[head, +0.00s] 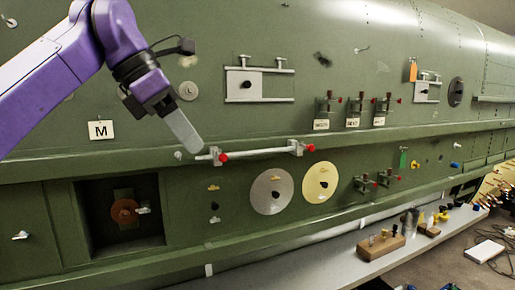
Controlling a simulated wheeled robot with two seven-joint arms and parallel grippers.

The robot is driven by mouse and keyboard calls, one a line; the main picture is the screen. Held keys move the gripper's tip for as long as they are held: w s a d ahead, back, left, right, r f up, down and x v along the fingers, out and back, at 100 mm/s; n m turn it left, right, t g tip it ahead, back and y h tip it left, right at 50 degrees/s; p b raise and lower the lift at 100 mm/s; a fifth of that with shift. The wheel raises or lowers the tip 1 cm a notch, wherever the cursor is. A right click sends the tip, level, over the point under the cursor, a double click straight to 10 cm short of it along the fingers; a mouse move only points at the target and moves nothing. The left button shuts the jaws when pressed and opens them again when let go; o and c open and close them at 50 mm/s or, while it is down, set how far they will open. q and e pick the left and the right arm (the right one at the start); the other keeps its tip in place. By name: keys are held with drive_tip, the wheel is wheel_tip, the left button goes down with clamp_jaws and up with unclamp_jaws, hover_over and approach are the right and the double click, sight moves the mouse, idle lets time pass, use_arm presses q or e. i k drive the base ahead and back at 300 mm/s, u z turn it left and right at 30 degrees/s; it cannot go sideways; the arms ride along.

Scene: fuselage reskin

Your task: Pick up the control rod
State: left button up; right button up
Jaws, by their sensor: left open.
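The control rod (258,152) is a thin pale rod lying nearly level along the green fuselage side, in the middle of the head view. It sits between two metal brackets with red knobs, the left knob (223,157) and the right knob (311,147). My left gripper (190,138) comes down from the upper left on a purple arm. It is open and empty, its grey finger pointing toward the rod's left bracket. In the picture the finger's tip lies just above and left of that bracket. I cannot tell the depth gap. My right gripper is out of view.
Below the rod are a silver disc (271,191) and a yellow disc (320,182). A green ledge (100,160) runs along the panel. Labelled latches with red tips (353,108) stand to the upper right. A bench (350,245) below holds a wooden block (381,244).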

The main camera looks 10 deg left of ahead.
sight(231, 154)
drive_tip(key=z, duration=0.05)
drive_tip(key=i, duration=1.05)
